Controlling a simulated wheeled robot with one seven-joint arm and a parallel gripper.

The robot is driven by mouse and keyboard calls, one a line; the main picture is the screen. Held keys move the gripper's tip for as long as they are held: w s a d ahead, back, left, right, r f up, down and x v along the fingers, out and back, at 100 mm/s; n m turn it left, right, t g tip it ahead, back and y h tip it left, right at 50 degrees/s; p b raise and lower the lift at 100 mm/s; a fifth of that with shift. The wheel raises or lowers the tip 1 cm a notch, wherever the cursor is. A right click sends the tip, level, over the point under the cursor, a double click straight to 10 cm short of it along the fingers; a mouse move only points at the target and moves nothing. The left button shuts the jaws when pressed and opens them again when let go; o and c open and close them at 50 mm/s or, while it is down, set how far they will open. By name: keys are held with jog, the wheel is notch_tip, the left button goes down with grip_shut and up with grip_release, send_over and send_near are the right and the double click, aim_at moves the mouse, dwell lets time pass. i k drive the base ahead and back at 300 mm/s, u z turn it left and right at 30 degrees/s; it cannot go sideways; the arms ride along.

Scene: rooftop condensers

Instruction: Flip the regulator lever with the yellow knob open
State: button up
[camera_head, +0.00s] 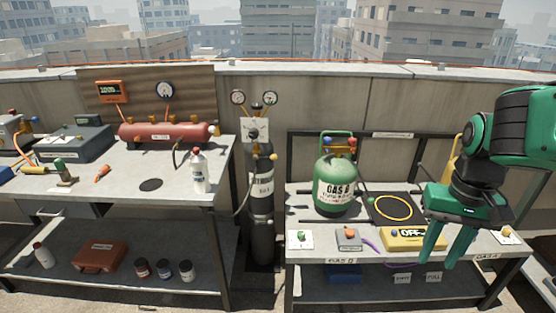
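A black gas cylinder (261,225) stands between the two benches. Its regulator (254,131) has a pale plate and two round gauges above. A small yellowish knob (273,157) shows at the right of the cylinder's neck; it looks like the lever's end, but the lever itself is too small to make out. I cannot tell its position. My green gripper (438,262) hangs over the front of the right bench, fingers down and apart, with nothing between them. It is well to the right of the cylinder and not touching the regulator.
The right bench (375,262) holds a green gas tank (335,184), a yellow box (413,238) marked OFF and small knobbed plates along its front. The left bench (205,207) holds a red tank (165,134) and a white bottle (199,172). A hose (241,208) runs beside the cylinder.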

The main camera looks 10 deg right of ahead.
aim_at(273, 158)
jog(key=z, duration=0.05)
jog(key=i, duration=1)
jog(key=u, duration=0.1)
